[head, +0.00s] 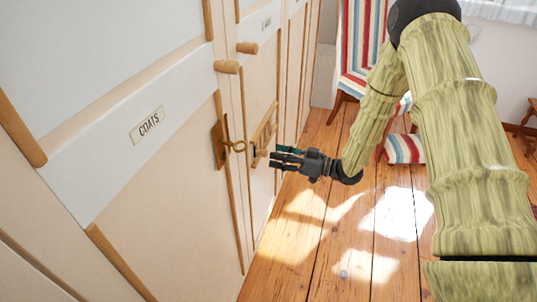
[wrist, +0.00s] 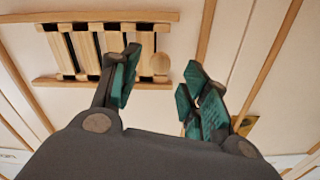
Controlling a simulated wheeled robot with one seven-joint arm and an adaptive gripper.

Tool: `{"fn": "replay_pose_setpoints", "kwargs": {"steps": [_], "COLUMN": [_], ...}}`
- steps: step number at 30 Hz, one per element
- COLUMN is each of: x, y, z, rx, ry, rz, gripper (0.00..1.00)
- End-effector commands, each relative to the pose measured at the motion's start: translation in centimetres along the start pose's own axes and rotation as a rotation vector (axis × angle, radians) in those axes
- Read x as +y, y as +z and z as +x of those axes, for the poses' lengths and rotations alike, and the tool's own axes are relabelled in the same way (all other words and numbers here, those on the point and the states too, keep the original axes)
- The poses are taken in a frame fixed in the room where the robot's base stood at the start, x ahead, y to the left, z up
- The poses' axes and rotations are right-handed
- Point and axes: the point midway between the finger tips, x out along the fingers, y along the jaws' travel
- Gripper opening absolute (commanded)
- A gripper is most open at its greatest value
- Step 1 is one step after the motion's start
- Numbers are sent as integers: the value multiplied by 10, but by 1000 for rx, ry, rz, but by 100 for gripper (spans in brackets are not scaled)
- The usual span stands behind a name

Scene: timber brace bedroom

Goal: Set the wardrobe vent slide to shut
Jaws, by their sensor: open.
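The wardrobe vent slide (wrist: 88,50) is a set of upright wooden slats between two wooden rails, with dark gaps showing between slats. A rounded wooden knob (wrist: 160,63) sits at the right end of the slats in the wrist view. In the head view the vent (head: 265,130) is on the pale wardrobe front, partly hidden by my gripper. My gripper (head: 275,157) is open and empty, just in front of the vent. In the wrist view its teal-padded fingers (wrist: 160,76) are apart, appearing either side of the knob's lower right; contact cannot be told.
A brass plate with a key (head: 222,145) projects from the wardrobe door left of the vent. A striped chair (head: 360,45) stands behind my arm.

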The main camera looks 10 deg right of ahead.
Motion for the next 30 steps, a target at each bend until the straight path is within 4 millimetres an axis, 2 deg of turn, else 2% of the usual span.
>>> {"fn": "replay_pose_setpoints", "kwargs": {"steps": [6,12,18,30], "x": [0,0,0,0], "y": [0,0,0,0], "z": [-39,-60,-67,-67], "rx": [2,1,1,1], "ry": [1,0,0,0], "rz": [2,1,1,1], "gripper": [46,46,46,46]}}
